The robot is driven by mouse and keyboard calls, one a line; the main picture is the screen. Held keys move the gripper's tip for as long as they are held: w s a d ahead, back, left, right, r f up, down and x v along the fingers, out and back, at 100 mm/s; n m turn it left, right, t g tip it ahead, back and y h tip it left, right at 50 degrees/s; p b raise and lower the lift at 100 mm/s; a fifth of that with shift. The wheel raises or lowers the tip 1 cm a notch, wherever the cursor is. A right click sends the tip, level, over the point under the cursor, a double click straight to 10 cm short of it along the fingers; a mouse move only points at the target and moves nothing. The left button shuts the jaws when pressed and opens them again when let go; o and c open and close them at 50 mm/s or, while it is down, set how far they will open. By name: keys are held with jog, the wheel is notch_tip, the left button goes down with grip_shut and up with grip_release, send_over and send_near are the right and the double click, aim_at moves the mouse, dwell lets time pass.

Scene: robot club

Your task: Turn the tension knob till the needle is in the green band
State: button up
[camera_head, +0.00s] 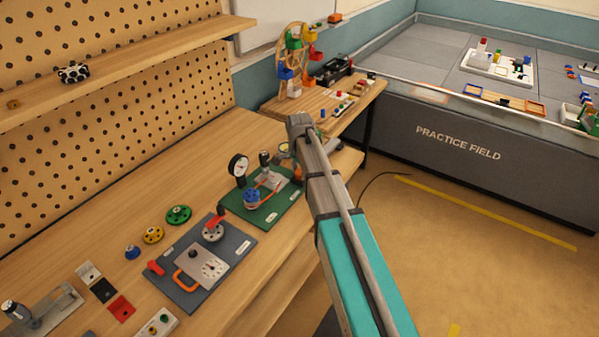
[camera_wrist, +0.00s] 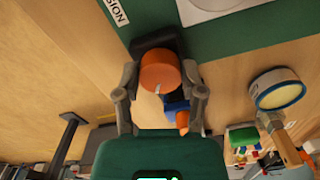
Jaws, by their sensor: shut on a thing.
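The orange tension knob (camera_wrist: 160,72) sits at the edge of the green board (camera_wrist: 225,35), beside a white label partly reading "SION" (camera_wrist: 116,12). My gripper (camera_wrist: 161,80) is shut on the knob, one finger on each side. In the head view the knob (camera_head: 298,172) is a small orange patch beside my arm, which hides most of the gripper. A round gauge (camera_head: 238,165) with a white face and black rim stands at the back of the green board (camera_head: 262,217). Its needle and green band are too small to read.
A blue spool-like part (camera_head: 252,199) stands on the green board. A grey board (camera_head: 190,290) with a dial and orange handle lies in front. Pegboard and shelf border the bench.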

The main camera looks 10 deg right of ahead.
jog(key=shift+m, duration=0.9)
jog(key=o, duration=1.1)
jog(key=shift+o, duration=0.2)
jog(key=shift+n, duration=0.4)
